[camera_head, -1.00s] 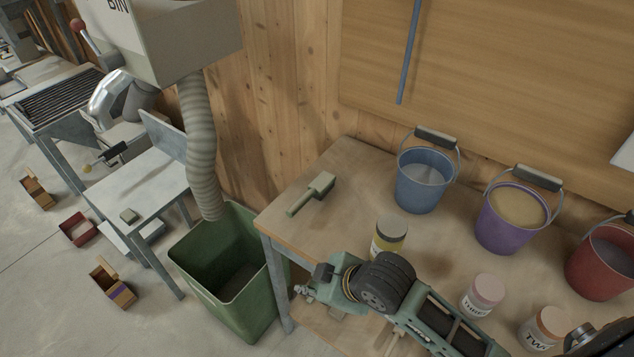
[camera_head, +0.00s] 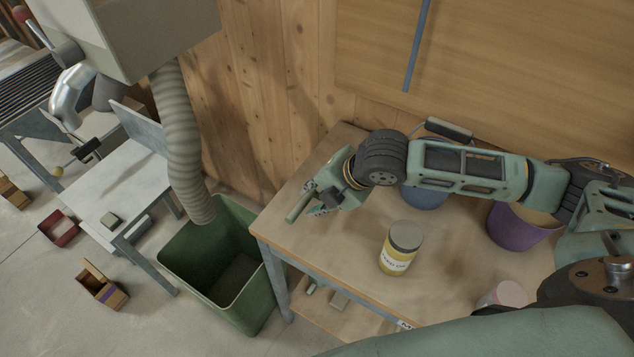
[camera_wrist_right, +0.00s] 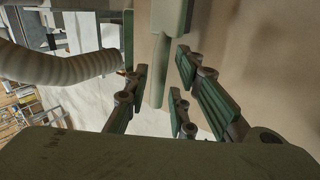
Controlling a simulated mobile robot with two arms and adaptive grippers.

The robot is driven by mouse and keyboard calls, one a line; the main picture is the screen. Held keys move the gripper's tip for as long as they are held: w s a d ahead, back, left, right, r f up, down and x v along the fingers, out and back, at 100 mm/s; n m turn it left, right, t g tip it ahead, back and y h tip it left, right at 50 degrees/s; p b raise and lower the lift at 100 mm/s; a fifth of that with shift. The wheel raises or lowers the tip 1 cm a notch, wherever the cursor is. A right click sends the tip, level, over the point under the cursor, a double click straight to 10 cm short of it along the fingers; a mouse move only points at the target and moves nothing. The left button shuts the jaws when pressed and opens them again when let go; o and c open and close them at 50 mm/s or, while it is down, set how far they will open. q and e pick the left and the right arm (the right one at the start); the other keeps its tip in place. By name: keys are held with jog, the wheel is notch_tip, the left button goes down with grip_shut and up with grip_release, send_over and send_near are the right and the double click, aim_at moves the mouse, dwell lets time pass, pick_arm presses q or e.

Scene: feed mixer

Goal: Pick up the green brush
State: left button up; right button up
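The green brush lies on the wooden table near its left end; its handle (camera_head: 297,206) shows in the head view, and my right gripper hides the rest. My right gripper (camera_head: 319,199) is at the brush, with its arm reaching in from the right. In the right wrist view the brush (camera_wrist_right: 158,70) runs down from the top edge between the spread fingers of my right gripper (camera_wrist_right: 163,84). The fingers are apart, with gaps to the handle on both sides. My left gripper is not in view.
A jar with a yellow label (camera_head: 398,250) stands on the table, in front of my right arm. A blue bucket (camera_head: 425,196) and a purple bucket (camera_head: 520,228) are partly behind the arm. A green bin (camera_head: 245,312) stands on the floor left of the table.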

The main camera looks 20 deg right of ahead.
aim_at(307, 200)
jog(key=p+x, duration=0.1)
jog(key=x, duration=0.3)
jog(key=shift+w+a+f, duration=0.15)
jog(key=shift+a+f, duration=0.05)
jog(key=shift+f, duration=0.15)
jog(key=shift+w+f, duration=0.15)
jog(key=shift+f, duration=0.15)
jog(key=shift+a+f, duration=0.1)
jog(key=shift+f, duration=0.1)
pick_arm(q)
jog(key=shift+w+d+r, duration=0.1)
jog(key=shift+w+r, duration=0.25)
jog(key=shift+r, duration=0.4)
pick_arm(e)
grip_shut()
